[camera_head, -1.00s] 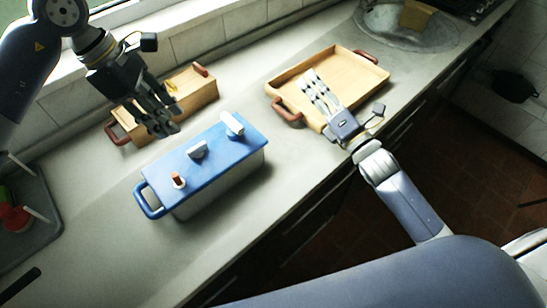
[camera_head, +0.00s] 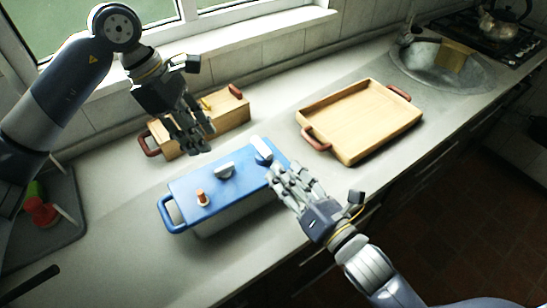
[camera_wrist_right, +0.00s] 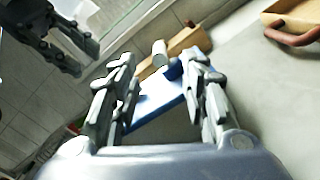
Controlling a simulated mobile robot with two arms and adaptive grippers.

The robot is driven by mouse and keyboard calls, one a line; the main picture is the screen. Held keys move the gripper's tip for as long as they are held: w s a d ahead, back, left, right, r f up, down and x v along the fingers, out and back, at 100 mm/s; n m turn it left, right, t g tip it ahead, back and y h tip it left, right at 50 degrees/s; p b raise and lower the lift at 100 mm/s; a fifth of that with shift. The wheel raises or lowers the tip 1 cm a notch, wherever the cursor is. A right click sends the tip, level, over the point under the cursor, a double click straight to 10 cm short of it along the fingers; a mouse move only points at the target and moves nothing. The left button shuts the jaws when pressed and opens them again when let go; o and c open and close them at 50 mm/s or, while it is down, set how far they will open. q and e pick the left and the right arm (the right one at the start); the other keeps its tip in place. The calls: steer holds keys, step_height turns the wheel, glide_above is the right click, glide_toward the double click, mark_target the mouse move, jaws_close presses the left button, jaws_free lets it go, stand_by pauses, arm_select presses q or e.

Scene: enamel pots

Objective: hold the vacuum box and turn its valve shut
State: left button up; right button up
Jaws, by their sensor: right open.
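The vacuum box is a long pale box with a blue lid (camera_head: 232,180) and a blue handle (camera_head: 170,214) at its left end. On the lid are a small orange-topped knob (camera_head: 202,197), a grey-white knob (camera_head: 224,170) in the middle and a white one (camera_head: 262,150) at the right end. I cannot tell which is the valve. My right gripper (camera_head: 283,178) is open at the box's right end; in the right wrist view the blue lid (camera_wrist_right: 155,100) shows between its fingers. Contact is unclear. My left gripper (camera_head: 197,145) hangs behind the box, apart from it; its opening is unclear.
A wooden box (camera_head: 232,113) with brown handles stands behind, by the wall. A wooden tray (camera_head: 365,120) lies to the right, before a sink (camera_head: 480,75). A grey tray (camera_head: 70,225) with coloured items is at the left. Bare counter lies in front of the box.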

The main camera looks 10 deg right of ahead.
mark_target(224, 166)
steer(key=shift+x, duration=3.6)
steer(key=shift+a, duration=0.1)
jaws_close()
arm_select(q)
steer(key=o, duration=0.7)
steer(key=shift+d, duration=0.1)
steer(key=d+r+m+y, duration=0.3)
steer(key=d+m+y, duration=0.1)
steer(key=m, duration=0.6)
steer(key=shift+m+t, duration=0.3)
steer(key=shift+m, duration=0.1)
steer(key=f, duration=1.2)
steer(key=shift+s+a+f, duration=0.1)
steer(key=shift+s, duration=0.2)
